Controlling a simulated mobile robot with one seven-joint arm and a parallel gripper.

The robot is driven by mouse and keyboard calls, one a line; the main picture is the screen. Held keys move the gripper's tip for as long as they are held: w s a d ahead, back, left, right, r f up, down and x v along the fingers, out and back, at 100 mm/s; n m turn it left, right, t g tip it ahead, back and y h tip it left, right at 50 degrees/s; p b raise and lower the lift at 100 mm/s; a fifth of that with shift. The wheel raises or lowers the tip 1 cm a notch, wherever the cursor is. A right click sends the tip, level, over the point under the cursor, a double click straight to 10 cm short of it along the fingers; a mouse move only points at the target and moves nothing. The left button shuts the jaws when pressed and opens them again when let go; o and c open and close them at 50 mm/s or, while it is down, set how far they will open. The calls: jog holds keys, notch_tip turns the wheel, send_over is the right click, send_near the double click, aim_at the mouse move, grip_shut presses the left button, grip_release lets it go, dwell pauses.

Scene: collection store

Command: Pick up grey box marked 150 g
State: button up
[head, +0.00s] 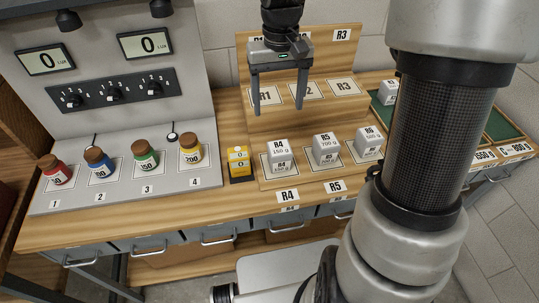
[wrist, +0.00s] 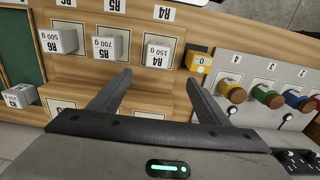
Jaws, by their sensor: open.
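The grey box marked 150 g (head: 280,153) stands upright on the R4 place of the lower wooden shelf. It also shows in the wrist view (wrist: 158,50), upside down, beyond my fingertips. My gripper (head: 278,110) is open and empty, its two fingers pointing down above and slightly behind the box in the head view. In the wrist view my gripper (wrist: 160,80) has its fingers spread, with the box roughly in line with the gap between them. The fingers do not visibly touch the box.
Grey boxes marked 700 g (head: 326,149) and 500 g (head: 369,142) stand to its right. A yellow block (head: 239,164) stands close on its left. Several coloured jars (head: 191,151) stand further left. The upper places R1 to R3 (head: 345,87) look empty. Another grey box (head: 388,91) stands by the green tray.

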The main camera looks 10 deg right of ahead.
jog(key=b, duration=0.1)
send_near(280, 148)
jog(key=f, duration=0.5)
jog(key=shift+w+a+f, duration=0.25)
jog(key=shift+a, duration=0.05)
jog(key=shift+s+d+f+b, duration=0.15)
jog(key=shift+f+b, duration=0.05)
jog(key=shift+f, duration=1.2)
jog(key=shift+s+d+f+b, duration=0.1)
jog(key=shift+f+b, duration=0.05)
jog(key=shift+f, duration=1.2)
jog(key=shift+r, duration=0.1)
jog(key=c, duration=1.3)
